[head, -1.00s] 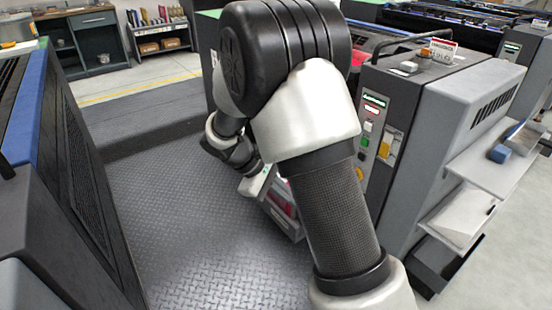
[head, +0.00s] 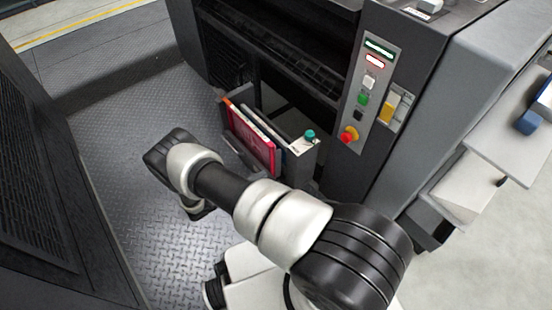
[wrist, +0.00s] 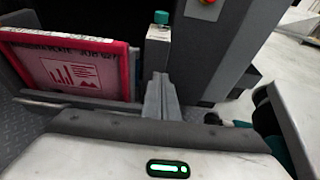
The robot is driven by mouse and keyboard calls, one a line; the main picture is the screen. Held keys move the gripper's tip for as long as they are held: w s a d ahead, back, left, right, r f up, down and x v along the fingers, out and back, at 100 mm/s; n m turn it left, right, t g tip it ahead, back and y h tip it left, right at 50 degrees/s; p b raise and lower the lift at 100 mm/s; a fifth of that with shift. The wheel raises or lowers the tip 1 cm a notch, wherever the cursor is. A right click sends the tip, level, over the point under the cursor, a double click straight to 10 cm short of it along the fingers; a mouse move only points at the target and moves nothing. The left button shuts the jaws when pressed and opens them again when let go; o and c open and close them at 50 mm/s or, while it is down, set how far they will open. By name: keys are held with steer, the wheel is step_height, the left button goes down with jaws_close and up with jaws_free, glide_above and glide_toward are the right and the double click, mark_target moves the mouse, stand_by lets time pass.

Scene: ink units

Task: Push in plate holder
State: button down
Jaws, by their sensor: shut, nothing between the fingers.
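The plate holder (head: 300,160) is a grey rack that stands out from the lower opening of the dark ink unit (head: 345,75). It carries a red-framed plate (head: 252,143) and has a teal knob on its near end. In the wrist view, the red plate (wrist: 75,68) is at the left and the holder's end with the teal knob (wrist: 161,17) is at top centre. My gripper (wrist: 160,78) is shut and empty, with its fingers pointing towards that end. I cannot tell whether they touch it.
A control panel (head: 373,95) with coloured buttons is on the unit, right of the holder. Side shelves (head: 510,135) jut out at the right. Another dark machine (head: 40,190) stands at the left. The tread-plate floor (head: 120,140) between is clear.

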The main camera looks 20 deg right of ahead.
steer(key=b, duration=0.2)
glide_toward(294, 160)
steer(key=x, duration=0.5)
steer(key=shift+d+f, duration=0.15)
steer(key=shift+w+d, duration=0.2)
steer(key=shift+d, duration=0.1)
steer(key=shift+d, duration=0.1)
